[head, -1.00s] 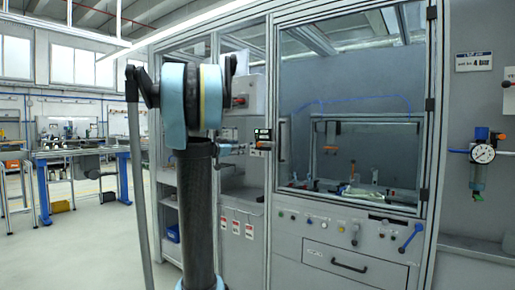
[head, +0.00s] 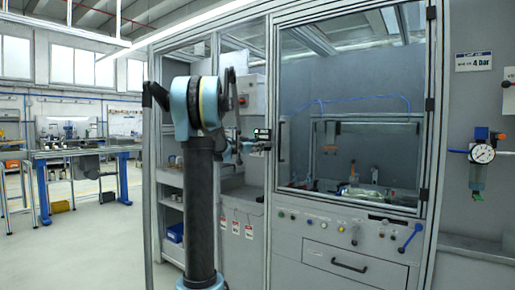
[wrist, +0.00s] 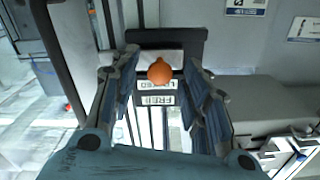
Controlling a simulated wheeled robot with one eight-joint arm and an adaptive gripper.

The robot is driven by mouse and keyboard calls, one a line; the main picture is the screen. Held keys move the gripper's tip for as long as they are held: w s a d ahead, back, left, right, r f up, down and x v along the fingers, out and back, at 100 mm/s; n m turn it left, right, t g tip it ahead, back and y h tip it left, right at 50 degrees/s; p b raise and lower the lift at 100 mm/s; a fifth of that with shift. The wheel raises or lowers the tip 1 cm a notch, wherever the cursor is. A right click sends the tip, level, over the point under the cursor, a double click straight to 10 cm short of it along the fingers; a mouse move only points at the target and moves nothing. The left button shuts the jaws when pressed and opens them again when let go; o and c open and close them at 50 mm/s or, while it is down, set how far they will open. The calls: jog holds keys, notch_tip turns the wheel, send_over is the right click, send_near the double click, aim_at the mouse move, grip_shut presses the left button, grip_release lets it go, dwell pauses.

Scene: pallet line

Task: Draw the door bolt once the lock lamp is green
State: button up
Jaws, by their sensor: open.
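The door bolt's orange ball knob (wrist: 159,71) shows in the wrist view, in front of a dark bar and above a label plate (wrist: 155,92) with upside-down lettering. My gripper (wrist: 162,62) is open, with one finger on each side of the knob and visible gaps between. Whether the knob lies fully between the fingertips in depth I cannot tell. In the head view, the small dark lock box (head: 262,134) on the door frame shows a green patch. My gripper (head: 244,147) is just left of it, partly hidden by my arm. The glazed door (head: 350,120) is shut.
A panel of buttons and a blue lever (head: 410,238) lies below the door, above a drawer (head: 352,265). A pressure gauge (head: 482,153) is at the right. Shelves (head: 172,215) stand left of my arm; open floor lies further left.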

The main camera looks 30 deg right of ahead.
jog(key=shift+x, duration=1.25)
jog(key=shift+c, duration=0.2)
grip_shut()
jog(key=shift+w+a, duration=0.3)
jog(key=shift+w, duration=0.4)
jog(key=shift+w+a, duration=0.3)
jog(key=shift+w, duration=0.4)
jog(key=shift+w+a, duration=0.3)
jog(key=shift+w, duration=0.4)
jog(key=shift+o, duration=0.2)
grip_release()
jog(key=v, duration=1.2)
